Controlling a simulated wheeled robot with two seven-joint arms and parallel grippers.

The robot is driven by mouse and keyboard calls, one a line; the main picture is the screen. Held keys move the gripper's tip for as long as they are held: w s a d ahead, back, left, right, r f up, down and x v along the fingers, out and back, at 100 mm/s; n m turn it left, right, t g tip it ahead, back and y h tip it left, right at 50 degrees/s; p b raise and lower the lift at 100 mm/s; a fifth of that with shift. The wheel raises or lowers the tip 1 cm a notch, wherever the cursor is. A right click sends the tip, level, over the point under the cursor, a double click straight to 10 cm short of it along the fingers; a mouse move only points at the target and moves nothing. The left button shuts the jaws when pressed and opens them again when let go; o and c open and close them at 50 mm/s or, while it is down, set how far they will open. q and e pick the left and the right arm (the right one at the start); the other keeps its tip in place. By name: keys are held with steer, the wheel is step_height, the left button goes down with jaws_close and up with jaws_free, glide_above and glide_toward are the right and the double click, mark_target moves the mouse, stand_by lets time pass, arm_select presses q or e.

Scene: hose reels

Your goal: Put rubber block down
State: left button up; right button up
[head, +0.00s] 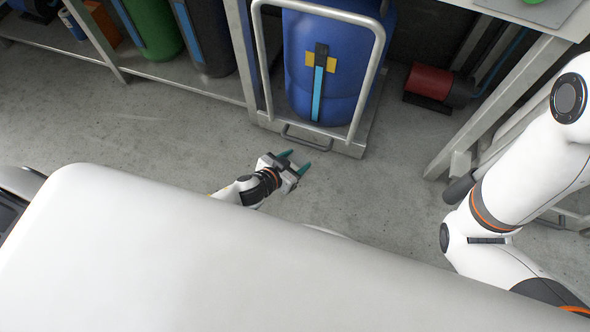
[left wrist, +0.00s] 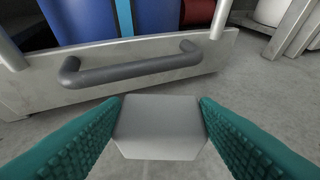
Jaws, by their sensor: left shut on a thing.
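My left gripper (head: 295,162) is low over the floor in the head view, in front of a steel cart. In the left wrist view its two green ridged fingers (left wrist: 160,105) are shut on a light grey block (left wrist: 158,128), which I take to be the rubber block. The block sits between the fingers, just in front of the cart's handle; I cannot tell whether its underside touches the floor. In the head view the block cannot be made out. My right arm comes in at the right, but its gripper is not in view.
The steel cart (head: 342,146) holds a blue drum (head: 300,75) and has a low grey handle (left wrist: 130,68) at its front. A red cylinder (head: 429,81) lies to its right. Steel benches stand left and right. The concrete floor (head: 130,130) left of my gripper is clear.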

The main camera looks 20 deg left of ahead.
mark_target(295, 169)
arm_select(q)
steer(key=shift+f+b, duration=0.3)
steer(key=shift+f, duration=0.15)
step_height(295, 169, down, 3)
steer(key=shift+r+b, duration=0.2)
steer(key=shift+b, duration=0.95)
steer(key=shift+f, duration=0.35)
steer(key=shift+r, duration=0.15)
steer(key=o, duration=1)
steer(key=shift+o, duration=0.2)
